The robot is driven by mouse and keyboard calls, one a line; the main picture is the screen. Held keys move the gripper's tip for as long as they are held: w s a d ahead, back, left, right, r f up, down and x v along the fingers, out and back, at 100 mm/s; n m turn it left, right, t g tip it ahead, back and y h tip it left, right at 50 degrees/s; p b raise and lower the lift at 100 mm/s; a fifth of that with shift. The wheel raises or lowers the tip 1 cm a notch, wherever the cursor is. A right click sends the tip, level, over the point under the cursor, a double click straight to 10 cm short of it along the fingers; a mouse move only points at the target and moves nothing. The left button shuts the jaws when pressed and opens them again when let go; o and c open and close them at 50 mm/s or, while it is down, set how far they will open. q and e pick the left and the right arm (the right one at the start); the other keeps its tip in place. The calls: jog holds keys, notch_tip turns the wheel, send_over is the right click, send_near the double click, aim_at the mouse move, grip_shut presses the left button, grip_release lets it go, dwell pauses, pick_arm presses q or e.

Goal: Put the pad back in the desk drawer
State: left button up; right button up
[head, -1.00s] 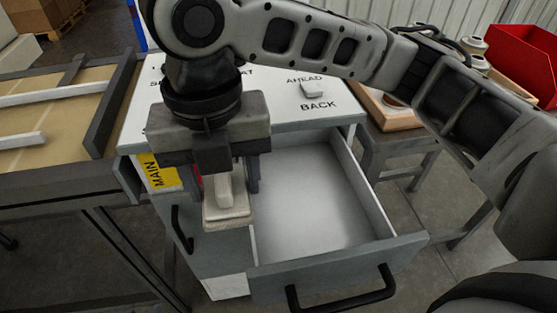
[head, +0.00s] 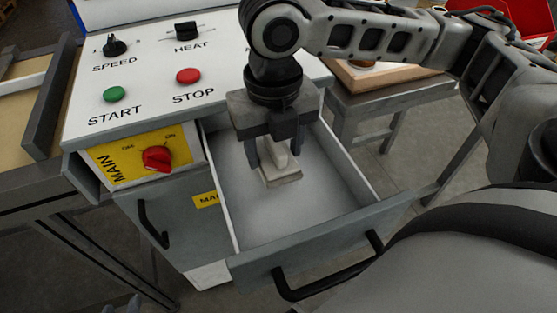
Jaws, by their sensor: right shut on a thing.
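The pad (head: 282,179) is a pale beige block with an upright grip on top. My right gripper (head: 272,161) points down and is shut on that grip. The pad is over the left back part of the open desk drawer (head: 300,238), inside its outline in the head view. I cannot tell whether it touches the drawer floor. The drawer is pulled out and its white inside looks otherwise empty. A small grey part at the bottom left edge seems to be the tip of my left gripper (head: 124,304); its jaws cannot be made out.
The drawer's black handle (head: 330,278) sticks out in front. Left of the drawer are a yellow main switch panel (head: 134,165) and a cupboard door with a black handle (head: 152,224). The control top (head: 140,75) has start and stop buttons. A wooden tray (head: 375,78) stands behind on a side table.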

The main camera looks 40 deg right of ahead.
aim_at(278, 163)
jog(key=shift+d+f, duration=0.2)
jog(key=shift+f, duration=0.15)
notch_tip(278, 163, down, 3)
jog(key=shift+d+f+b, duration=0.15)
jog(key=shift+b, duration=0.4)
jog(key=o, duration=1)
jog(key=shift+f, duration=0.1)
jog(key=shift+c, duration=0.2)
